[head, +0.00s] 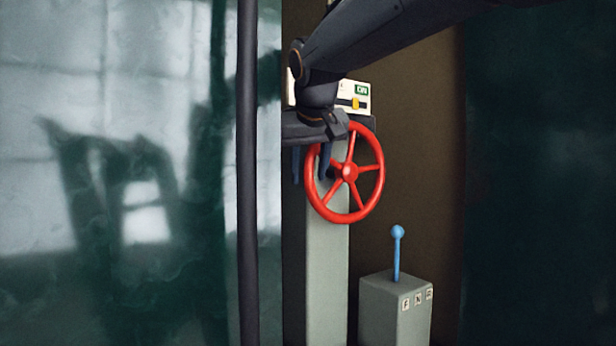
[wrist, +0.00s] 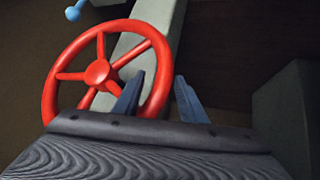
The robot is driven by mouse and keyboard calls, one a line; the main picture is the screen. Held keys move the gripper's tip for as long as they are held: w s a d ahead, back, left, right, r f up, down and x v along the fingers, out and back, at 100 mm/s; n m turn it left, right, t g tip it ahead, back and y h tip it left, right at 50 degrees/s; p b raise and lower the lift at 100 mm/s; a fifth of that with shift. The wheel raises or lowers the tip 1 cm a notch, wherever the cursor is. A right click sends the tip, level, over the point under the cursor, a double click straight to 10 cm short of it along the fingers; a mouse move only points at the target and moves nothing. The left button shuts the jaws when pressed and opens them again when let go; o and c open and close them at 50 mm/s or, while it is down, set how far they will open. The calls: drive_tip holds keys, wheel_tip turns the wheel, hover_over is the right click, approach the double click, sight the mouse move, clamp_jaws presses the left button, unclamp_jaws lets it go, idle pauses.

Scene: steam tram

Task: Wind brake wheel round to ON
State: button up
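The red brake wheel (head: 349,172) is upright on a grey column (head: 327,270), and it fills much of the left of the wrist view (wrist: 97,72). It has several spokes. My gripper (head: 311,165) is at the left side of the rim in the head view. In the wrist view its blue fingers (wrist: 160,88) are apart, with the rim passing between them and a gap beside it. Above the wheel, a pale indicator panel (head: 348,90) carries a green ON label (head: 362,90) and a yellow marker (head: 355,104) below and left of it. My arm hides the panel's left part.
A low grey box (head: 393,305) with a blue ball-topped lever (head: 397,250) and lettered labels stands lower right of the wheel. A dark vertical pole (head: 248,180) rises left of the column. A brown wall (head: 425,150) is behind. A grey block (wrist: 290,120) shows at the wrist view's right edge.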

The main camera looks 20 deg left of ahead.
drive_tip(key=shift+p+x, duration=0.3)
drive_tip(key=shift+x, duration=1.4)
clamp_jaws()
